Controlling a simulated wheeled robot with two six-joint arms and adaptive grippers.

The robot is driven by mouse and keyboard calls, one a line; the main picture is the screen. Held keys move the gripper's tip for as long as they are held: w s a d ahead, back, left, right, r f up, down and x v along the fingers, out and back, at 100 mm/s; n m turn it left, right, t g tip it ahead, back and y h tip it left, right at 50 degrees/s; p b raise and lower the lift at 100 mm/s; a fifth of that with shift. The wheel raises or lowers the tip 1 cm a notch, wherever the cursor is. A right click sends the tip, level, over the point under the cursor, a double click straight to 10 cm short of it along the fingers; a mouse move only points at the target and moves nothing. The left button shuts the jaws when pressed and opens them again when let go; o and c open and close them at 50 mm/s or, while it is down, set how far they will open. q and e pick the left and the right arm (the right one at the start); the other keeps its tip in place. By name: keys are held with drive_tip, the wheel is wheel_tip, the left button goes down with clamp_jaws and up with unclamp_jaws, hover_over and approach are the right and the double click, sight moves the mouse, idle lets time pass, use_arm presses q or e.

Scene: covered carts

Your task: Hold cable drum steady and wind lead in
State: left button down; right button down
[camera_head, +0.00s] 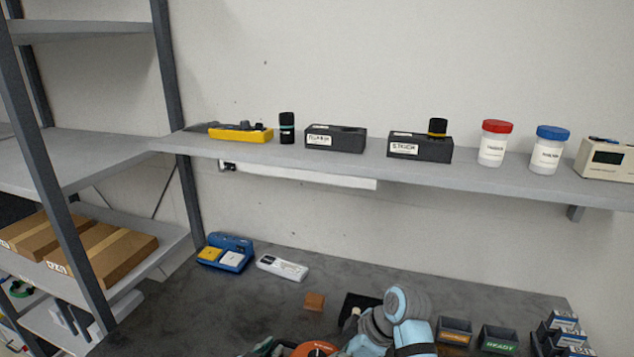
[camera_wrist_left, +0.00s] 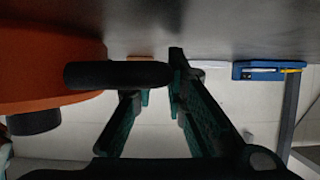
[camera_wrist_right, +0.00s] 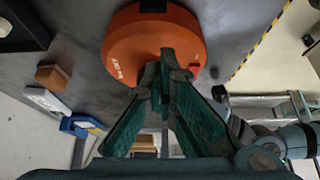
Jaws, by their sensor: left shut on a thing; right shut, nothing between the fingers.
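The orange cable drum (camera_wrist_right: 150,45) shows most fully in the right wrist view, with white lettering on its face. Only its top edge shows at the bottom of the head view (camera_head: 316,349), and it fills the left side of the left wrist view (camera_wrist_left: 45,60). My left gripper (camera_wrist_left: 158,85) is shut on a black bar-like part (camera_wrist_left: 112,75) beside the drum; it also shows low in the head view (camera_head: 268,348). My right gripper (camera_wrist_right: 164,68) is shut and empty, its tips over the drum's near edge; contact is unclear. I cannot make out the lead.
Small open bins (camera_head: 498,340) stand at right. A shelf (camera_head: 350,165) with several containers runs above. Yellow-black tape (camera_wrist_right: 250,50) marks one edge.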

wheel_tip(320, 180, up, 6)
drive_tip(key=w+r, duration=0.1)
drive_tip(key=shift+w+f, duration=0.15)
drive_tip(key=shift+f, duration=3.65)
drive_tip(key=shift+a, duration=0.2)
drive_tip(key=shift+s+a, duration=0.2)
drive_tip(key=shift+s, duration=0.3)
drive_tip(key=shift+d, duration=0.1)
